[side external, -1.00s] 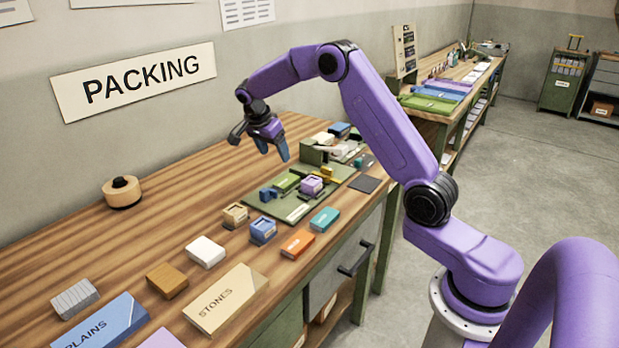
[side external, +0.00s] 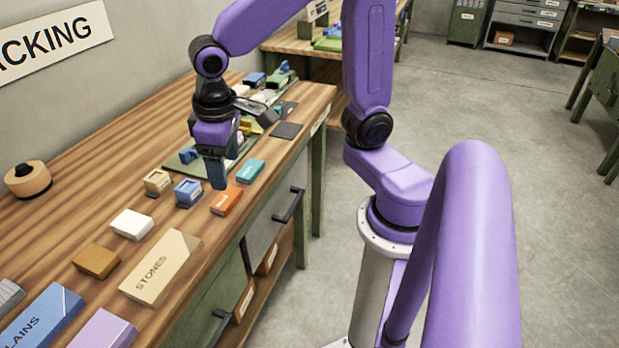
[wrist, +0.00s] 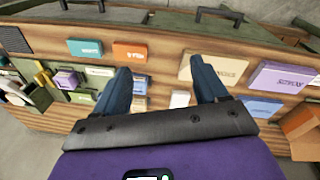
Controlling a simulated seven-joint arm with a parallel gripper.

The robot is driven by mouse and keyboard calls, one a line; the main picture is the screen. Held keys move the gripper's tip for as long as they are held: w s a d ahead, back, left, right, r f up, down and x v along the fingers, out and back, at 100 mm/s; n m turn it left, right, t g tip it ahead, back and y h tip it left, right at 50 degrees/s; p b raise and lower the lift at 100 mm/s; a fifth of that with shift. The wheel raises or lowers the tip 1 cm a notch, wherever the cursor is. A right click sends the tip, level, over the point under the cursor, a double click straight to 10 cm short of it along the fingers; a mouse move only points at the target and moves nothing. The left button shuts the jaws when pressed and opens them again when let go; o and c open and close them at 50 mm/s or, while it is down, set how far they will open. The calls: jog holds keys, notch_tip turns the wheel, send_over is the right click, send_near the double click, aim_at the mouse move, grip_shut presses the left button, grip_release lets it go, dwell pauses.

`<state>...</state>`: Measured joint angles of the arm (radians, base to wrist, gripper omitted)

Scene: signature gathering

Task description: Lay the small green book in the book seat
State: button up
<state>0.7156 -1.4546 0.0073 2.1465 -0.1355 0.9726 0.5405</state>
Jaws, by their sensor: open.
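A small teal-green block (side external: 250,171) with a pale label lies flat near the bench's front edge; it also shows in the wrist view (wrist: 85,48). A darker green piece (wrist: 82,97) sits on the green tray (side external: 183,167), largely hidden behind my gripper in the side view. I cannot tell for sure which is the small green book, nor pick out the book seat. My gripper (side external: 218,183) is open and empty, fingers down, beside the orange block. In the wrist view its blue fingers (wrist: 163,82) are wide apart.
An orange block (side external: 226,201) lies beside the teal one. A dark square pad (side external: 287,130) lies at the right. The back left bench is mostly clear.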

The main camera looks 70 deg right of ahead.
jog(key=s+d+f+n+y, duration=0.1)
jog(key=s+d+n, duration=0.1)
jog(key=s+n, duration=0.7)
jog(key=s, duration=0.6)
jog(key=shift+s+d+f+g, duration=0.2)
jog(key=shift+d+f+g, duration=0.1)
jog(key=shift+f+g, duration=0.1)
